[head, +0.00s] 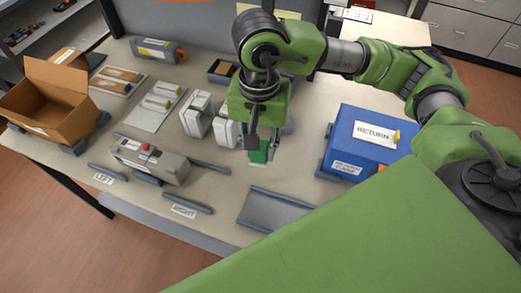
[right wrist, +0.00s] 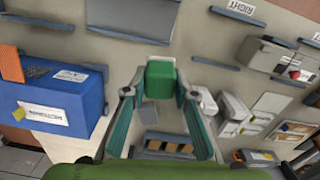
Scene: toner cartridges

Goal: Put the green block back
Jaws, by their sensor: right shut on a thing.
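The green block (head: 258,154) is below my right gripper (head: 262,140) in the head view, partly hidden by the gripper. In the right wrist view the green block (right wrist: 160,72) sits between the fingertips of my right gripper (right wrist: 157,92), which is shut on it. The block is over the pale table, to the left of the blue RETURN box (head: 362,140). From these views I cannot tell its height above the table. My left gripper is not in view.
White cartridges (head: 197,116) stand just left of the gripper. A grey machine with a red button (head: 150,160) is farther left. An open cardboard box (head: 45,95) stands at the far left. A flat grey plate (head: 272,209) lies empty near the front edge.

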